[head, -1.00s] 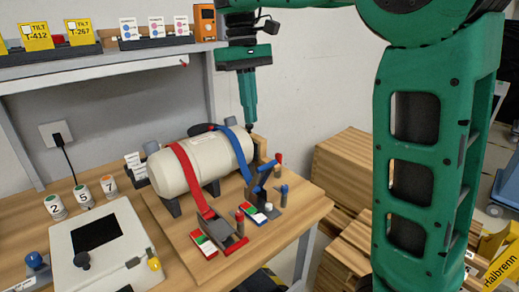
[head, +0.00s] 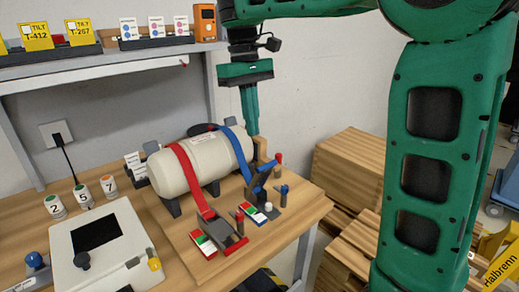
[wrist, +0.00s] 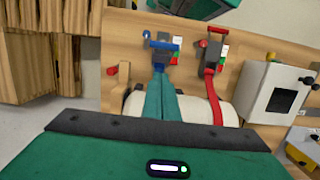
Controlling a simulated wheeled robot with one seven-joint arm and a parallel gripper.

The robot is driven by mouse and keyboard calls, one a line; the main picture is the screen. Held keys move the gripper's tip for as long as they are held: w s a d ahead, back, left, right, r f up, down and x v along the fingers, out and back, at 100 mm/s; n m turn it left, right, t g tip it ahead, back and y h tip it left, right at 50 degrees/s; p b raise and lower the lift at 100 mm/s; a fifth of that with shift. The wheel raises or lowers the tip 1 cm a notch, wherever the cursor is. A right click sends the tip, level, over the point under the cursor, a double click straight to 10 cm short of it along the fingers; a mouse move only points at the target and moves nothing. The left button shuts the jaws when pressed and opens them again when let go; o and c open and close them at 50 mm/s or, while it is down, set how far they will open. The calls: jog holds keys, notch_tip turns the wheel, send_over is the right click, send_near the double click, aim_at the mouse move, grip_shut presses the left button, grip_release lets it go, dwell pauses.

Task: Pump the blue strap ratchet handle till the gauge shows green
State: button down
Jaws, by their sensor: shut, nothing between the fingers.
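A cream tank (head: 200,160) lies on a wooden board with a blue strap (head: 238,150) and a red strap over it. The blue ratchet handle (head: 262,172) is on the near side of the tank, tilted up; its blue bar also shows in the wrist view (wrist: 161,44). A small gauge card (head: 252,212) with red, green, white and blue areas lies beside the blue ratchet; its reading is too small to tell. My gripper (head: 253,133) is shut and empty, pointing down by the right end of the tank, behind the blue handle and apart from it.
The red strap ratchet (head: 226,234) and its gauge card (head: 203,244) sit left of the blue one. A red-topped peg (head: 278,160) and a blue-topped peg (head: 284,190) stand close to the blue handle. A white box with a dark screen (head: 98,250) is at left. Wooden crates (head: 345,165) stand at right.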

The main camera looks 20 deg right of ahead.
jog(key=shift+f, duration=0.35)
jog(key=shift+s+d+f, duration=0.2)
jog(key=shift+s+f, duration=0.4)
jog(key=shift+f, duration=0.2)
jog(key=shift+s+d+f, duration=0.15)
jog(key=shift+s+f, duration=0.45)
jog(key=shift+f, duration=0.25)
jog(key=shift+s+d+f, duration=0.2)
jog(key=shift+s+f, duration=0.4)
jog(key=shift+f, duration=0.2)
jog(key=shift+d, duration=0.1)
